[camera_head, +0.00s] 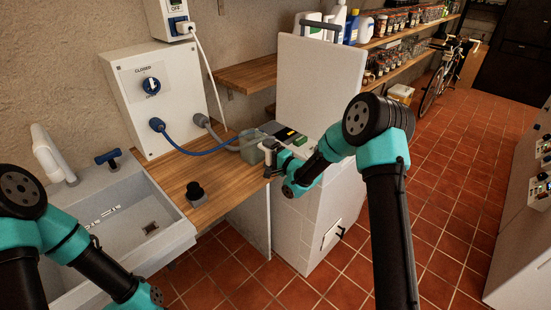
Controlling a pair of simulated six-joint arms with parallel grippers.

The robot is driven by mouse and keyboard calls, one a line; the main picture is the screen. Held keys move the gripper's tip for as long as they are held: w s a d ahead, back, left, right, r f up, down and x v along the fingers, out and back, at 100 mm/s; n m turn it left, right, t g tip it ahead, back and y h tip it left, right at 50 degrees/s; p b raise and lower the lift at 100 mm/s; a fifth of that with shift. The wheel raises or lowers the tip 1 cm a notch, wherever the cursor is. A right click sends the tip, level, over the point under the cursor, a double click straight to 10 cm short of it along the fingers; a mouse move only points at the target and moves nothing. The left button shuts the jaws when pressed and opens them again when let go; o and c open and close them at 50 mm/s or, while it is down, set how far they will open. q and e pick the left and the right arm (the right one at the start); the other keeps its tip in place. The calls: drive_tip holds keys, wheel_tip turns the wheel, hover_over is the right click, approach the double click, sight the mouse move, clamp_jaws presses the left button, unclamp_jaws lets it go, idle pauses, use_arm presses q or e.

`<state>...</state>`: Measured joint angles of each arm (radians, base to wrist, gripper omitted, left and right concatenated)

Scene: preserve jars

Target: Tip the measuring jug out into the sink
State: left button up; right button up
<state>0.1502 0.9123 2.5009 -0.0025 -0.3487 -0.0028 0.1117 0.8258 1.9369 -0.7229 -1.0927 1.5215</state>
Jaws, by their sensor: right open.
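A small translucent greenish container, which looks like the measuring jug (251,150), stands at the right end of the wooden counter, by the grey hose. My right gripper (271,152) is open right beside it, on its right side; I cannot tell whether they touch. The grey sink (172,224) is at the left, with a white tap (50,152) over its back edge and a drain in its floor. My left arm crosses the sink's front left, and its gripper is not visible.
A white wall box (152,95) with a blue knob has blue and grey hoses running across the counter (200,165). A dark knob-like object (194,191) stands between sink and jug. A white cabinet with a raised lid (318,85) is behind my right gripper.

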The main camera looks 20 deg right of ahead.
drive_tip(key=shift+f, duration=0.25)
drive_tip(key=v, duration=1.7)
drive_tip(key=shift+s+r, duration=0.2)
drive_tip(key=shift+r, duration=0.05)
drive_tip(key=s+a+f+n+g+h, duration=0.2)
drive_tip(key=s+f+g, duration=0.25)
drive_tip(key=f, duration=0.45)
drive_tip(key=s+a+f+n+g+h, duration=0.3)
drive_tip(key=s+f, duration=0.2)
drive_tip(key=f, duration=0.4)
drive_tip(key=s+a+f+n+g, duration=0.1)
drive_tip(key=s+f+n+g, duration=0.1)
drive_tip(key=s, duration=0.5)
drive_tip(key=s+a+f+n+g, duration=0.2)
drive_tip(key=s+f+g, duration=0.3)
drive_tip(key=s, duration=0.3)
drive_tip(key=shift+s+a+n+h, duration=0.25)
drive_tip(key=shift+a+n+h, duration=0.05)
drive_tip(key=shift+n, duration=0.1)
drive_tip(key=shift+w, duration=0.1)
drive_tip(key=shift+c, duration=0.3)
